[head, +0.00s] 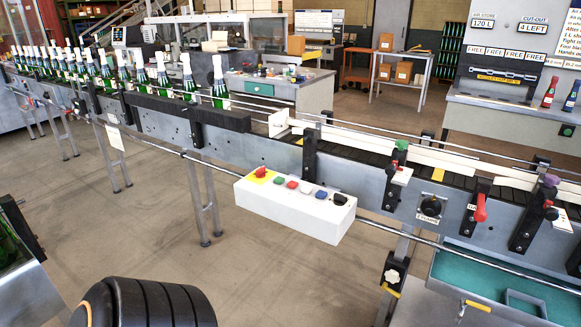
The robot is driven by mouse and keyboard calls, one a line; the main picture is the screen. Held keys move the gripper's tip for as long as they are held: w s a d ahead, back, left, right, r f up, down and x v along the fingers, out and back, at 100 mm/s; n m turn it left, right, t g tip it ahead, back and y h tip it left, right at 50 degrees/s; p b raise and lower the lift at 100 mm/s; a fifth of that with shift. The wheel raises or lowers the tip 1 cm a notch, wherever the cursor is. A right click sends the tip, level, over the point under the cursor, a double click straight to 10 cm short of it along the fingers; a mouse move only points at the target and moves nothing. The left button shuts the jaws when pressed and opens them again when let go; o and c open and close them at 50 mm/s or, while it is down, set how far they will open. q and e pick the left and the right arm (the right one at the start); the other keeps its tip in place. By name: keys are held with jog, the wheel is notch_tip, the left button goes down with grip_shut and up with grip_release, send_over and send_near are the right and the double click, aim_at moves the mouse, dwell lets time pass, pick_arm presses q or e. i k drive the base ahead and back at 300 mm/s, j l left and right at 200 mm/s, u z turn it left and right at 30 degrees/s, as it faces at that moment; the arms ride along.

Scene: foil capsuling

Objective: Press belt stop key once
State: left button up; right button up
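A white control box (290,212) is mounted on the front of the conveyor, at the middle of the head view. On its top is a row of keys. At the left end is a red mushroom button (261,172) on a yellow plate. To its right are a green key (279,181), a red key (292,185), a blue key (321,194) and a black key (340,199). Any labels on them are too small to read, so which one is the belt stop key cannot be told by text. Neither gripper shows in the view, and nothing touches the keys.
The conveyor (340,150) runs across the view, with several white-topped green bottles (219,85) lined up at its left. A red lever (480,207) and a black knob (431,207) are right of the box. A teal-lined tray (470,282) is lower right. Floor in front is open.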

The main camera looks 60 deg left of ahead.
aim_at(292, 184)
jog(key=u, duration=1.8)
